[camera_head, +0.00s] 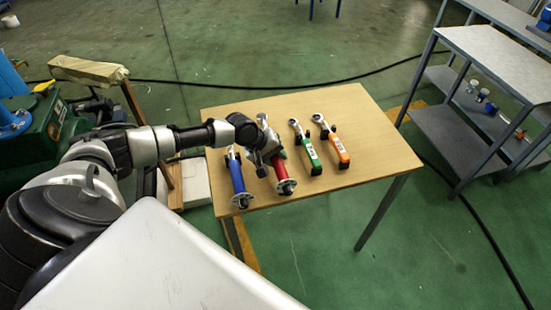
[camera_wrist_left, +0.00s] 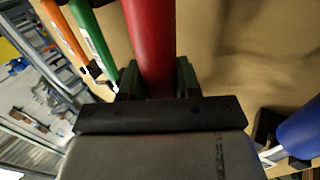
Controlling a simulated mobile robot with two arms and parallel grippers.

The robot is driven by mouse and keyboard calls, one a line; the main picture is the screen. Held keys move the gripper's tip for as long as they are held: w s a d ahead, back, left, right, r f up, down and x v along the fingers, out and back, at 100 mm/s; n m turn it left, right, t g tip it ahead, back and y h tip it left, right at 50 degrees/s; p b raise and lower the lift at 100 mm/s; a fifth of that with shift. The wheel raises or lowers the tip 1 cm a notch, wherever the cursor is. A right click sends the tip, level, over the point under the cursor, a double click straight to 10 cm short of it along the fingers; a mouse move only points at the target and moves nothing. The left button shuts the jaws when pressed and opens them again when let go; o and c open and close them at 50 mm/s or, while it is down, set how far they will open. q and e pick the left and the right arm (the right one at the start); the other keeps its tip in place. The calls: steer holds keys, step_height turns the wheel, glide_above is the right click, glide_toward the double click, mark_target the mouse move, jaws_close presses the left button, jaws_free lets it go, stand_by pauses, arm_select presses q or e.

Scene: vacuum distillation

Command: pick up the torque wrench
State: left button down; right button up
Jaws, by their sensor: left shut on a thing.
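Several wrench-like tools lie side by side on a wooden table (camera_head: 375,125), with blue, red, green and orange handles. My left gripper (camera_head: 268,156) is over the red-handled wrench (camera_head: 282,174) and hides part of it. In the left wrist view the fingers (camera_wrist_left: 156,82) are shut around the red handle (camera_wrist_left: 150,38), one on each side. I cannot tell whether it is lifted off the table. The blue-handled wrench (camera_head: 238,176) lies just left of it. The green-handled wrench (camera_head: 309,154) and the orange-handled wrench (camera_head: 335,147) lie to its right. My right gripper is not in view.
A grey shelf unit (camera_head: 495,60) with small items on its lower shelf stands to the right. Green machinery (camera_head: 45,130) stands at the left. A black cable (camera_head: 180,84) runs across the green floor. The table's right part is bare.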

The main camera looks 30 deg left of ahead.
arm_select(q)
step_height(320, 180, up, 3)
steer(key=shift+w+f, duration=0.1)
steer(key=s+d+r, duration=0.7)
steer(key=s+d, duration=0.1)
steer(key=shift+s, duration=0.35)
steer(key=c, duration=1.4)
jaws_free()
jaws_close()
steer(key=shift+f, duration=0.1)
